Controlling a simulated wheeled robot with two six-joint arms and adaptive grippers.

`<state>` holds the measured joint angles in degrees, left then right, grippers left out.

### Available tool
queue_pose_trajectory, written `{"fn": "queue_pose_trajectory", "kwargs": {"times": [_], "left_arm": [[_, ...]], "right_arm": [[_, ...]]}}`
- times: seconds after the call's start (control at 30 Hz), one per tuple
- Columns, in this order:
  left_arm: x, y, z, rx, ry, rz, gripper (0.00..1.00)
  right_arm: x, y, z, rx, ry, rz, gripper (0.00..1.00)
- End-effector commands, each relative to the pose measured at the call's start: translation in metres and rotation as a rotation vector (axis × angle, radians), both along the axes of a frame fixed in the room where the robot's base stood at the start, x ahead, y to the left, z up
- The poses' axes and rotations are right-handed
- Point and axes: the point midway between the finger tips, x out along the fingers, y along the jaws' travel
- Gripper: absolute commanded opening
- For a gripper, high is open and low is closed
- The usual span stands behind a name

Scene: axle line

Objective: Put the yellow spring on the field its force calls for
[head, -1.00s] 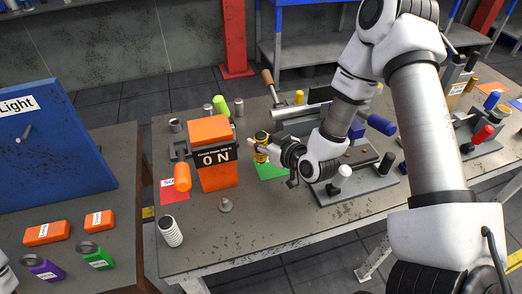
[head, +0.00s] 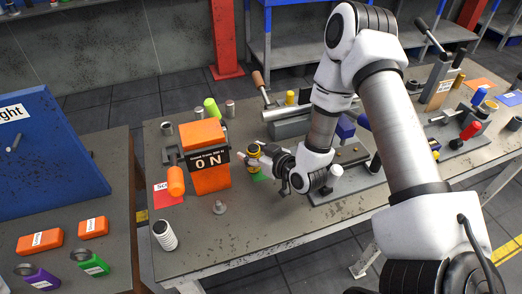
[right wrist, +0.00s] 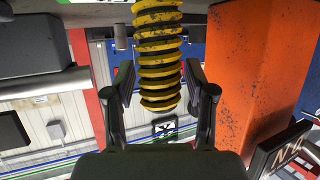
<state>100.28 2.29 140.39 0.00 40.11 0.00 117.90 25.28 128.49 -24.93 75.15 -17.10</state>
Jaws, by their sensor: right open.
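The yellow spring (head: 253,150) stands upright at the green field (head: 259,177), just right of the orange force tester (head: 208,180). It seems to rest on the field, but its foot is partly hidden by my gripper. My right gripper (head: 270,163) is beside the spring, reaching in from the right. In the right wrist view the yellow coils (right wrist: 158,60) lie between my two open fingers (right wrist: 159,85), with a gap on each side. The red field (head: 168,197) lies left of the tester. The tester's display reads 0 N. My left gripper is out of view.
A green cylinder (head: 212,107) stands behind the tester. A press fixture (head: 350,183) is right of my gripper. The front centre of the bench is clear.

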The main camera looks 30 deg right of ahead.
Motion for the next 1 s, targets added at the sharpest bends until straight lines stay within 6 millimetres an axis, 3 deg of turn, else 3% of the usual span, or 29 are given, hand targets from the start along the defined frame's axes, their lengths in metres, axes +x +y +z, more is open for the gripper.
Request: {"fn": "queue_pose_trajectory", "kwargs": {"times": [0.27, 0.4, 0.47, 0.6, 1.0], "left_arm": [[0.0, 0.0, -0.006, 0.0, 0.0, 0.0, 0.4], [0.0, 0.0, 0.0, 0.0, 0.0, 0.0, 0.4], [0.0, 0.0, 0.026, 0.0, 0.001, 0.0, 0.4], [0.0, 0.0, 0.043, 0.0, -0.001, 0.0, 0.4], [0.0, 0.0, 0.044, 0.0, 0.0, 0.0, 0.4]], "right_arm": [[-0.056, -0.01, 0.021, 0.013, 0.0, -0.009, 0.55], [-0.086, -0.014, 0.035, 0.013, 0.0, -0.007, 0.55], [-0.093, -0.014, 0.046, 0.002, 0.006, 0.0, 0.55], [-0.106, -0.016, 0.046, 0.001, 0.005, -0.001, 0.55], [-0.11, -0.017, 0.042, 0.001, 0.0, -0.001, 0.55]]}}
